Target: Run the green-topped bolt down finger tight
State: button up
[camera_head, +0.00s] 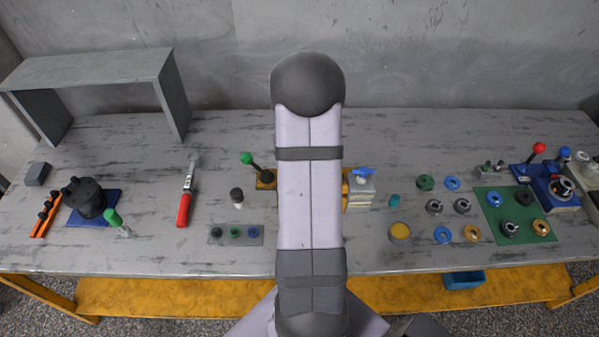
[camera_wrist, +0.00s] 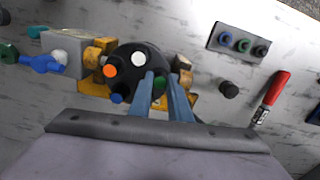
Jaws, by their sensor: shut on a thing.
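In the wrist view, a round black motor housing (camera_wrist: 128,62) sits between the yellow jaws (camera_wrist: 94,56) of a vise. Bolt tops show on its face: orange (camera_wrist: 110,71), white (camera_wrist: 138,58), blue (camera_wrist: 117,98) and green. The green-topped bolt (camera_wrist: 160,83) is at the housing's right edge. My gripper (camera_wrist: 166,80) has its two blue-grey fingers on either side of this green top and is shut on it. How deep the bolt sits is hidden by the fingers. In the head view my arm covers the housing and the gripper.
The vise's blue handle (camera_head: 362,172) is right of my arm in the head view. A grey tray with coloured caps (camera_head: 235,234), a black-topped piece (camera_head: 237,196) and a red-handled tool (camera_head: 184,205) lie to the left. Rings and a green mat (camera_head: 541,225) are at right.

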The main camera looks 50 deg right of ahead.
jog(key=shift+m+p, duration=0.4)
jog(key=shift+m, duration=1.3)
jog(key=o, duration=0.6)
jog(key=shift+r, duration=0.1)
jog(key=shift+r+p, duration=1.9)
jog(key=shift+r, duration=0.3)
jog(key=shift+f, duration=0.1)
